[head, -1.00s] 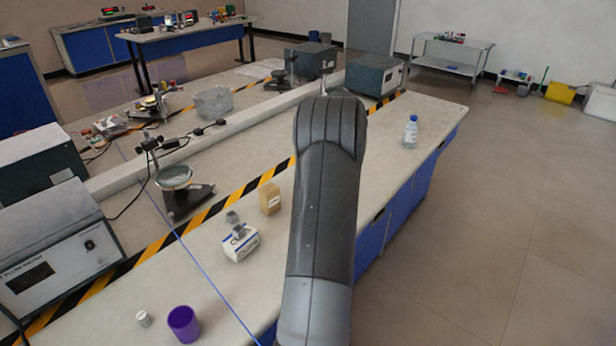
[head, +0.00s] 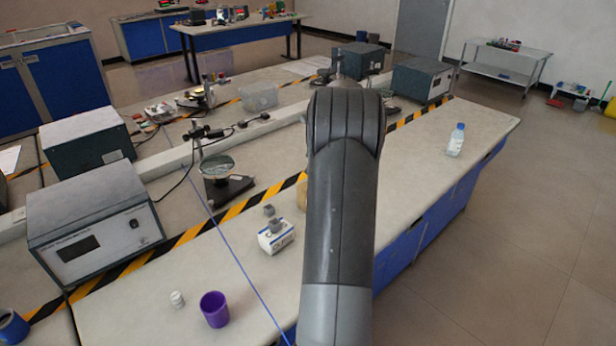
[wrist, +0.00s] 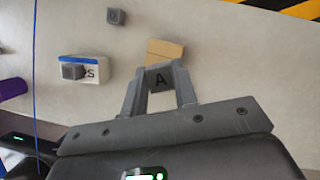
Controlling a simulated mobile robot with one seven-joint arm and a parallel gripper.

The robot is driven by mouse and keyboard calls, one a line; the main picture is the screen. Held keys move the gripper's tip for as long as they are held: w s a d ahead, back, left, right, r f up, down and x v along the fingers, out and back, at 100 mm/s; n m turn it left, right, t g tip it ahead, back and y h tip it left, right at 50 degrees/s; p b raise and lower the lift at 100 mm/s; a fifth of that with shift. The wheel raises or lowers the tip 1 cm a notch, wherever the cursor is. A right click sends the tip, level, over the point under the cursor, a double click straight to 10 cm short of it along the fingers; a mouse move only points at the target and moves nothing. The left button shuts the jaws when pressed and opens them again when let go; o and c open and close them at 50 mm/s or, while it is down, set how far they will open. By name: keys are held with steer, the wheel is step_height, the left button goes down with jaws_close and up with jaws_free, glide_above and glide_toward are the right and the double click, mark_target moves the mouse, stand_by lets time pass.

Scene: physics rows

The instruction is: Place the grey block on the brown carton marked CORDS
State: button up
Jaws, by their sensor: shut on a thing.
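My gripper (wrist: 159,88) is shut on a grey block (wrist: 161,77) with a dark letter A, seen between its fingers in the wrist view. The brown carton (wrist: 165,48) shows just beyond the held block and is partly hidden by it; whether they touch I cannot tell. Its marking cannot be read. In the head view only a sliver of the carton (head: 302,196) shows beside my arm, which hides my gripper.
A white-and-blue box (wrist: 95,66) beside the carton bears another grey block (wrist: 72,71). A further grey block (wrist: 116,16) lies on the bench. A purple cup (head: 214,309) and small white jar (head: 177,299) stand at the front; a bottle (head: 455,140) stands right.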

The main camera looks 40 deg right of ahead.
steer(key=shift+w+a+f, duration=0.3)
steer(key=shift+w+f, duration=0.25)
steer(key=shift+w, duration=0.25)
steer(key=shift+w+f, duration=0.1)
steer(key=shift+f, duration=1.9)
steer(key=o, duration=0.9)
steer(key=shift+f, duration=0.15)
steer(key=shift+o, duration=0.2)
